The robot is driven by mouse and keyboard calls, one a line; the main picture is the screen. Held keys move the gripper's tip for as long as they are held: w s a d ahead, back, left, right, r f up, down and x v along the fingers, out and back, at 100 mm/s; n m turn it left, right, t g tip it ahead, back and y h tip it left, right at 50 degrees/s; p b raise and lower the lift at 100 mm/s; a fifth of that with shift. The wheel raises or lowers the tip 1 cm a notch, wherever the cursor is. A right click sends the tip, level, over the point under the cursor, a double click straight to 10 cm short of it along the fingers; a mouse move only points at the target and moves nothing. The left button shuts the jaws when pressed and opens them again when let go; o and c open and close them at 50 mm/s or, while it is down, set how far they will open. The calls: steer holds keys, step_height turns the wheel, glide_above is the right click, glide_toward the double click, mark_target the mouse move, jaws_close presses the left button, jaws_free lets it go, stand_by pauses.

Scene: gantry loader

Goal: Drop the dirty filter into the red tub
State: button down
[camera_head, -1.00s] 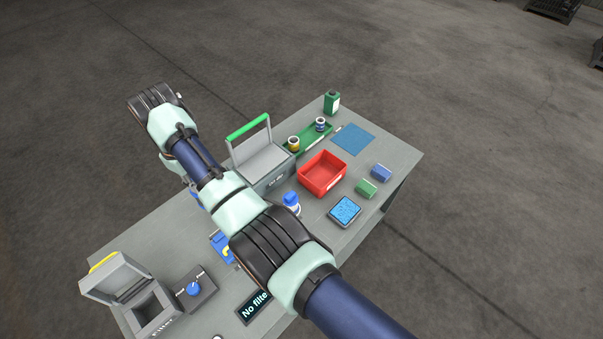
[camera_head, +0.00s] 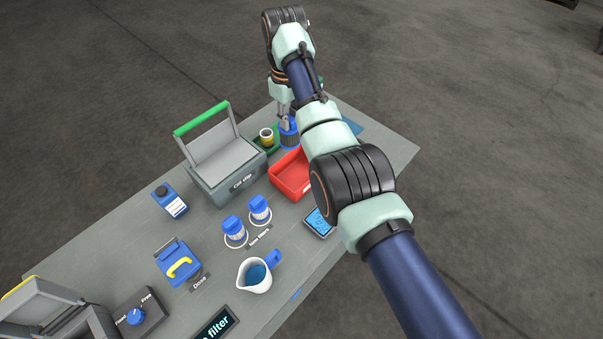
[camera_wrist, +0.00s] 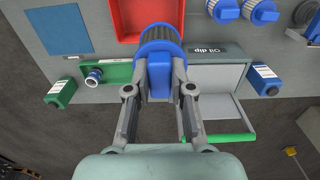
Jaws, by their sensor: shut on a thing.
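The dirty filter, with a blue cap and dark ribbed body, is in my gripper (camera_head: 286,116); it shows in the head view (camera_head: 290,139) and the wrist view (camera_wrist: 160,33). In the wrist view my gripper (camera_wrist: 160,72) is shut on its blue cap (camera_wrist: 160,54). The red tub (camera_head: 284,186) is partly hidden by my arm in the head view. In the wrist view the tub (camera_wrist: 126,30) lies behind the filter, whose body overlaps the tub's edge. The filter is held above table level beside or over the tub's far side; its exact height is unclear.
The oil dip box (camera_head: 226,183) with its raised green-handled lid stands left of the tub. A green tray (camera_wrist: 116,73) with a small jar (camera_wrist: 94,78) is close by. Two new filters (camera_head: 235,229), a jug (camera_head: 254,276) and a blue box (camera_head: 177,262) stand nearer.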

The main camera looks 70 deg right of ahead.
mark_target(290, 138)
step_height(290, 138, down, 14)
steer(key=b, duration=0.3)
steer(key=shift+r+b, duration=0.15)
steer(key=shift+b, duration=0.2)
step_height(290, 138, down, 6)
steer(key=shift+r+b, duration=0.15)
steer(key=shift+b, duration=1)
steer(key=shift+f+b, duration=0.4)
steer(key=shift+f, duration=0.2)
steer(key=c, duration=1)
jaws_free()
step_height(290, 138, up, 13)
steer(key=p, duration=0.5)
steer(key=shift+r, duration=0.15)
